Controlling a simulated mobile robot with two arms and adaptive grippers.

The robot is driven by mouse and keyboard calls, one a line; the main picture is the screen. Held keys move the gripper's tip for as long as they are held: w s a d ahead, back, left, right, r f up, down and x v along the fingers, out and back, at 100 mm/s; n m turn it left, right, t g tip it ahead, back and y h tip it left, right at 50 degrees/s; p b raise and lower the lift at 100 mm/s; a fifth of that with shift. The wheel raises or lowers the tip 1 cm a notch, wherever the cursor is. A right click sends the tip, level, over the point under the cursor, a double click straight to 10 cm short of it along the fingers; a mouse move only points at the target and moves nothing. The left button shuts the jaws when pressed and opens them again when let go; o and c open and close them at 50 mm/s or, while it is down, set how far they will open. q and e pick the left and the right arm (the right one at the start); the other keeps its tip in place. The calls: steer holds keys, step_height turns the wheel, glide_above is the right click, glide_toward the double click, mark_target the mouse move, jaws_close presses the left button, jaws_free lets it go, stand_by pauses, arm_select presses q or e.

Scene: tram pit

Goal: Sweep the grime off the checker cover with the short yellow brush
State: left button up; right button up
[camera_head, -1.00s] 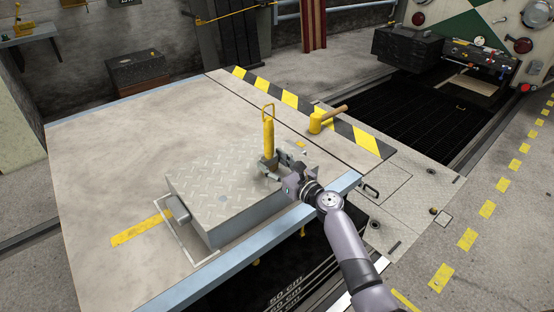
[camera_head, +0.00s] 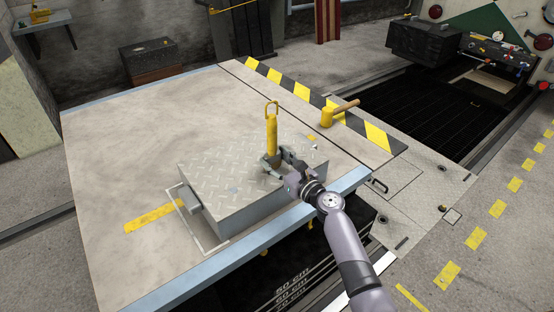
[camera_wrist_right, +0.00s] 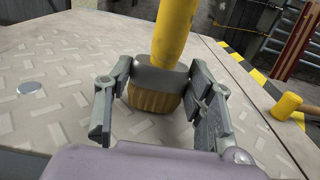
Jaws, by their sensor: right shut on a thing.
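The checker cover (camera_head: 222,182) is a grey raised plate with a tread pattern, lying on the pale platform. The short yellow brush (camera_head: 271,135) stands upright over its right part, loop end up. My right gripper (camera_head: 277,164) is shut on the brush's head near the cover. In the right wrist view, the fingers (camera_wrist_right: 158,82) flank the grey head, with tan bristles (camera_wrist_right: 155,99) pointing down at the cover (camera_wrist_right: 65,105). I cannot tell whether the bristles touch it. A small pale round spot (camera_wrist_right: 29,88) shows there. I cannot clearly make out grime. My left gripper is not in view.
A yellow mallet (camera_head: 327,117) with a wooden handle lies beyond the cover, near the black-and-yellow striped edge (camera_head: 298,91). The platform (camera_head: 130,150) is bare at left. A dark pit (camera_head: 425,108) opens at right.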

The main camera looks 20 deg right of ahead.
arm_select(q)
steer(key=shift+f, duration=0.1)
arm_select(e)
steer(key=shift+w+d+f+b, duration=0.1)
steer(key=shift+w+d+b, duration=0.4)
steer(key=shift+d, duration=0.6)
steer(key=shift+w+d+r+b, duration=0.1)
steer(key=shift+w+d+b, duration=0.25)
steer(key=shift+w+d, duration=0.5)
steer(key=shift+w+d+f+b, duration=0.1)
steer(key=shift+w+d+b, duration=0.3)
steer(key=shift+d, duration=0.9)
steer(key=shift+w+d+b, duration=0.4)
steer(key=shift+d+b, duration=0.1)
steer(key=shift+d, duration=0.3)
steer(key=shift+w+d+b, duration=0.35)
steer(key=shift+d+b, duration=0.1)
steer(key=shift+d, duration=0.35)
steer(key=shift+w+d+f+b, duration=0.1)
steer(key=shift+w+d+b, duration=0.25)
steer(key=shift+d, duration=0.25)
steer(key=shift+w+d, duration=0.15)
steer(key=shift+d, duration=0.25)
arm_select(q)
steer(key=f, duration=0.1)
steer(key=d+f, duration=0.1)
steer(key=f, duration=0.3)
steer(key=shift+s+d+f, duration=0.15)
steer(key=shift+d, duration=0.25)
